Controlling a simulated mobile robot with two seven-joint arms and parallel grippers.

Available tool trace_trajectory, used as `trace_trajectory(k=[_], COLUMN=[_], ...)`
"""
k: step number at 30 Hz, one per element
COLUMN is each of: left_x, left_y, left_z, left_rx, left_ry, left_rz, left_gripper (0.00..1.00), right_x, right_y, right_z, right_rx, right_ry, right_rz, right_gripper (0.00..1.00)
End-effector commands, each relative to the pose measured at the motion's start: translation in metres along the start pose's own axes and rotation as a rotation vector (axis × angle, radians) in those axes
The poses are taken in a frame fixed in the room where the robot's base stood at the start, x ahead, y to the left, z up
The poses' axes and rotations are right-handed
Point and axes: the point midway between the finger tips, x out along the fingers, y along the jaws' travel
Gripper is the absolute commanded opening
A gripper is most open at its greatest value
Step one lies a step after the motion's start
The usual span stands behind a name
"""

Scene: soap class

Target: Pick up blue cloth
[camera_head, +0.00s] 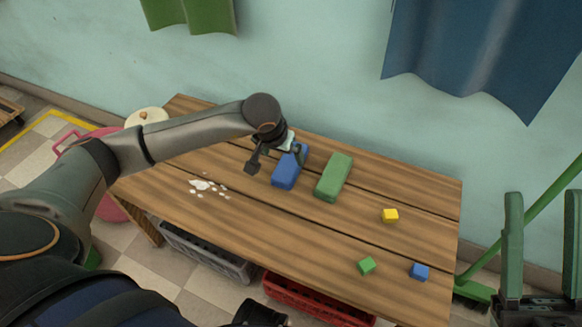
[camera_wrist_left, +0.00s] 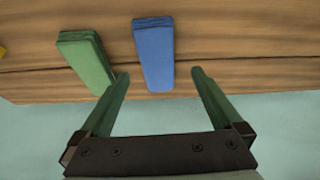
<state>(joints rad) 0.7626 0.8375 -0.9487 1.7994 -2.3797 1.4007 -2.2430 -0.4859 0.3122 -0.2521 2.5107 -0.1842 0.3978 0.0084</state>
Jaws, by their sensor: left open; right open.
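The folded blue cloth (camera_head: 286,176) lies on the wooden table, left of a folded green cloth (camera_head: 334,177). My left gripper (camera_head: 277,161) is open and empty over the far end of the blue cloth, with one finger on each side of it in the head view. In the left wrist view the blue cloth (camera_wrist_left: 154,52) lies between and beyond the open fingers, with the green cloth (camera_wrist_left: 88,60) to its left. I cannot tell the exact height of the fingers above the table. My right gripper (camera_head: 543,235) is open and empty at the right edge, away from the cloths.
The table (camera_head: 300,240) also holds a yellow cube (camera_head: 390,215), a green cube (camera_head: 367,265), a blue cube (camera_head: 419,271) and white bits (camera_head: 203,187). A blue curtain (camera_head: 485,50) hangs on the wall behind. A green broom handle (camera_head: 522,222) stands at right.

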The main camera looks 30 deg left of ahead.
Motion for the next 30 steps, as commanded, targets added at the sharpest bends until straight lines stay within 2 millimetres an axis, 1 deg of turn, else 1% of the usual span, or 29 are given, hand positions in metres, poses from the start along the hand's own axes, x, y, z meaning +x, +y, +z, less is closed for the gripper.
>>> trace_trajectory(k=[1,5,12,15,18,24,26,30], left_x=[0.007,0.015,0.051,0.060,0.064,0.063,0.063,0.063], left_y=[0.001,0.001,0.007,0.007,0.006,0.006,0.006,0.006], left_z=[0.001,0.001,0.001,0.001,0.000,-0.001,-0.001,-0.001], left_rx=[-0.002,-0.002,-0.003,-0.002,-0.002,-0.001,-0.001,-0.001], left_ry=[-0.001,-0.001,-0.002,-0.002,-0.001,-0.001,-0.001,-0.001], left_rz=[0.001,0.002,0.004,0.003,0.002,0.002,0.003,0.003], left_gripper=[1.00,1.00,1.00,1.00,1.00,1.00,0.94,0.79], right_x=[-0.003,-0.005,-0.019,-0.022,-0.022,-0.022,-0.022,-0.022], right_y=[-0.002,-0.003,-0.012,-0.014,-0.015,-0.015,-0.015,-0.015], right_z=[0.003,0.006,0.022,0.025,0.027,0.026,0.026,0.026], right_rx=[-0.001,-0.003,-0.016,-0.023,-0.024,-0.022,-0.022,-0.020], right_ry=[-0.002,-0.005,-0.015,-0.020,-0.025,-0.026,-0.026,-0.025], right_rz=[-0.001,-0.002,-0.011,-0.014,-0.015,-0.015,-0.015,-0.014], right_gripper=[0.50,0.50,0.50,0.50,0.50,0.50,0.50,0.50])
